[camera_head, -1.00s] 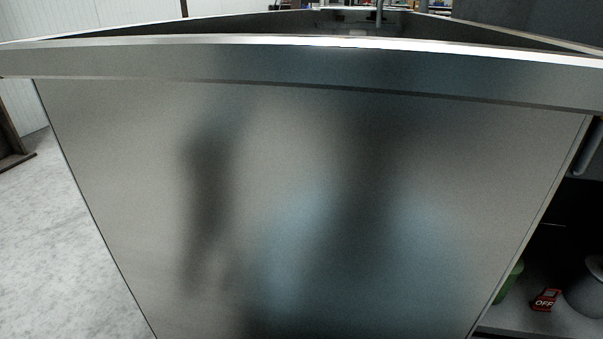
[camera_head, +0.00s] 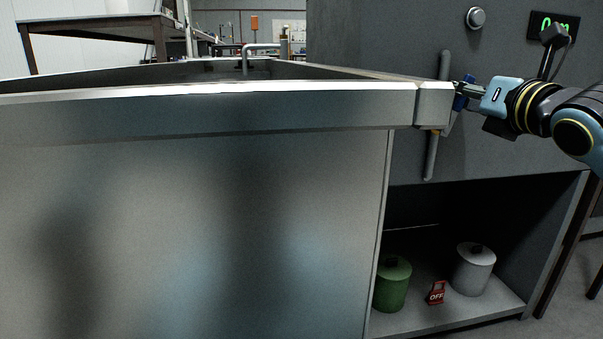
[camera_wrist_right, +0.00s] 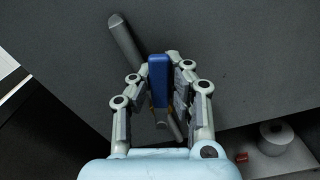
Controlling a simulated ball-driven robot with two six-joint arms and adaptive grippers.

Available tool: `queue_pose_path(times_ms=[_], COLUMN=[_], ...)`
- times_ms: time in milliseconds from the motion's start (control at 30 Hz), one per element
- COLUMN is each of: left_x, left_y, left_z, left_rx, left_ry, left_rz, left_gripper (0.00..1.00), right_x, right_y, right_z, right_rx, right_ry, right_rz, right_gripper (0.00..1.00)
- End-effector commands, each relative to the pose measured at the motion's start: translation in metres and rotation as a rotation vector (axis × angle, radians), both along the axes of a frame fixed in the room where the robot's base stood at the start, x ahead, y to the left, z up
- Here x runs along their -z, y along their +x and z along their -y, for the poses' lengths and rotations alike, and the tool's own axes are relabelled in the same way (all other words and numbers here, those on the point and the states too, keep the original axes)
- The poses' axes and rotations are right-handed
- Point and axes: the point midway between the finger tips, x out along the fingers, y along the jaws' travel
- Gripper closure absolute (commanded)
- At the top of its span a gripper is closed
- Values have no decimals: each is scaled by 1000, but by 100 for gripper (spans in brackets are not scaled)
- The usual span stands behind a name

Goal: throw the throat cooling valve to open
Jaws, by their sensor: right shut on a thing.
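The cooling valve sits on a grey pipe (camera_head: 431,155) on the dark machine face, just right of the metal trough's corner. Its blue handle (camera_wrist_right: 160,82) shows in the right wrist view, where it crosses the slanting pipe (camera_wrist_right: 126,42) at an angle. A little brass shows behind it. My right gripper (camera_wrist_right: 165,70) is shut on the handle, with fingers on both sides. In the head view the right gripper (camera_head: 466,91) reaches in from the right, and the valve is small and partly hidden by the trough corner. My left gripper is out of view.
A metal trough (camera_head: 210,112) fills the left and middle. Below the machine face, an open shelf (camera_head: 470,318) holds a green canister (camera_head: 392,287), a red OFF tag (camera_head: 437,293) and a grey canister (camera_head: 473,272). A round knob (camera_head: 475,18) and a green display (camera_head: 552,24) are above.

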Motion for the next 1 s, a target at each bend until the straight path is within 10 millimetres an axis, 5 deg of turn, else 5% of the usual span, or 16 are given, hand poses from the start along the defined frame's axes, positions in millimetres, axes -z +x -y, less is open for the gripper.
queue_pose_path(times_ms=[867,900,1000], left_x=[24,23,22], left_y=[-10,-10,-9], left_z=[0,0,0], left_rx=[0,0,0], left_ry=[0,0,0], left_rz=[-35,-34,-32], left_gripper=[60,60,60], right_x=[-1,-1,-3], right_y=[-1,-1,-1], right_z=[-18,-18,-17], right_rx=[-1,-1,0], right_ry=[-264,-274,-273], right_rz=[21,20,21], right_gripper=[100,85,72])
